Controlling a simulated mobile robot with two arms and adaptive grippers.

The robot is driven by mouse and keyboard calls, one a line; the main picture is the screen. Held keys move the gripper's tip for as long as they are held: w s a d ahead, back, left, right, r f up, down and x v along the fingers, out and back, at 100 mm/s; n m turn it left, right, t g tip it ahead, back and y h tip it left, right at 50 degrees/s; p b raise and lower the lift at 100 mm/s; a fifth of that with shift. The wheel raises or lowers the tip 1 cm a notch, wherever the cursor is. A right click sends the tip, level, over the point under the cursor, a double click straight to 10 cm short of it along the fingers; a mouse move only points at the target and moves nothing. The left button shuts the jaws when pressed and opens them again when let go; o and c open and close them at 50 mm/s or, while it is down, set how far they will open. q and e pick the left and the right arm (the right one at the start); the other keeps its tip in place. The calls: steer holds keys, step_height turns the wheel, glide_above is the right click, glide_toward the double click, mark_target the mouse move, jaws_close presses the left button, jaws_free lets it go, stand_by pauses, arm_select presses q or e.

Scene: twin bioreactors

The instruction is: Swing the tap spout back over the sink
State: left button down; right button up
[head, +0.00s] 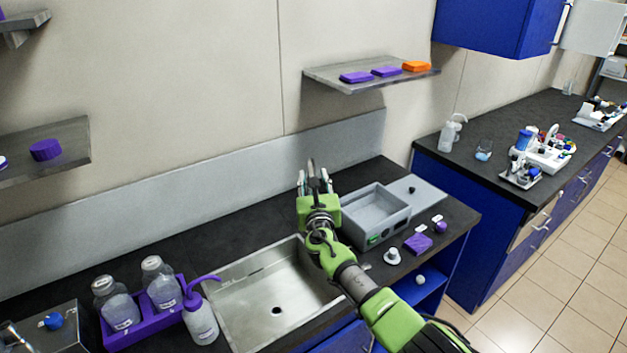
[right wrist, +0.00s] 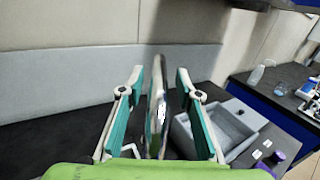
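The metal tap (head: 311,165) stands behind the sink (head: 230,277), near its back right corner, mostly hidden behind my right gripper (head: 314,178) in the head view. In the right wrist view the shiny tap spout (right wrist: 157,110) rises between the two teal-padded fingers. My right gripper is open around it, with a gap visible on each side; the spout is nearer the left finger's middle than either tip shows clearly. The spout's exact direction is hard to tell. The sink basin lies in front and left of the gripper, empty, with a drain hole. My left gripper is out of view.
A grey water bath (head: 376,219) stands right of my right gripper. A purple rack (head: 148,324) with bottles and a purple-capped wash bottle (head: 200,318) stand left of the sink. A wall shelf (head: 370,77) hangs above. The dark counter behind the sink is clear.

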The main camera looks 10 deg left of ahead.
steer(key=shift+s+f, duration=0.15)
steer(key=shift+s, duration=0.6)
steer(key=v, duration=1)
steer(key=shift+s+d, duration=0.2)
